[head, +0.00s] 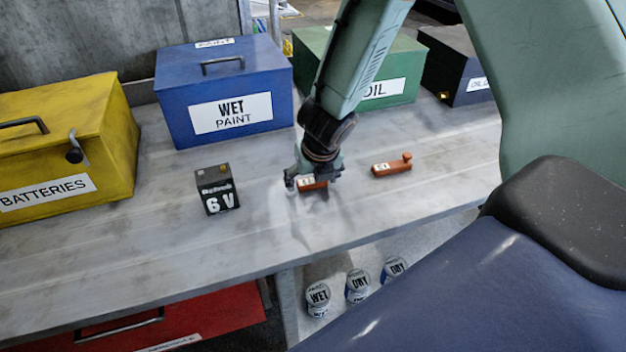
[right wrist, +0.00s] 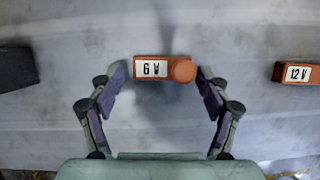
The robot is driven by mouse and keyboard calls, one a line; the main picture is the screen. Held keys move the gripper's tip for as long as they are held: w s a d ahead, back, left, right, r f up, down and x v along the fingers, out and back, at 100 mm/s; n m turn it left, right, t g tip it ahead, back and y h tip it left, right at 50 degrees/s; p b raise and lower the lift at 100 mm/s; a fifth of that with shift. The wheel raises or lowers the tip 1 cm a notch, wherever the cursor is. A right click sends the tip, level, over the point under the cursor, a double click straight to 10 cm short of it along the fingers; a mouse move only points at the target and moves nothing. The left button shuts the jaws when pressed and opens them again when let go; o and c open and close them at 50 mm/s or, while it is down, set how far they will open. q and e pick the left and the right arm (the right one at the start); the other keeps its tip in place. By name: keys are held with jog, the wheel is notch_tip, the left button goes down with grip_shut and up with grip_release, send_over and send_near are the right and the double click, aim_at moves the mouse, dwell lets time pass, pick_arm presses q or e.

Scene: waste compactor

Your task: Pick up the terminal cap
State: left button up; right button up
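A small orange-red terminal cap (head: 314,185) lies on the grey bench under my right gripper (head: 313,178). In the right wrist view the cap (right wrist: 152,69) carries a "6 V" label and has a round knob at its right end. My right gripper (right wrist: 161,75) is open, with one finger on each side of the cap and a small gap visible. A second cap (head: 391,167), labelled 12 V in the right wrist view (right wrist: 297,73), lies to the right. A black 6 V battery (head: 217,191) stands upright to the left. My left gripper is not in view.
A yellow batteries box (head: 62,140), a blue wet paint box (head: 224,92), a green oil box (head: 402,72) and a dark box (head: 462,62) line the back of the bench. Paint cans (head: 357,285) and a red box (head: 200,312) sit below. The bench front is clear.

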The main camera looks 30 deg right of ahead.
jog(key=shift+c, duration=0.7)
jog(key=shift+s+d, duration=0.15)
jog(key=shift+d, duration=0.05)
jog(key=c, duration=0.5)
jog(key=shift+a, duration=0.1)
jog(key=shift+c, duration=0.2)
jog(key=shift+a, duration=0.1)
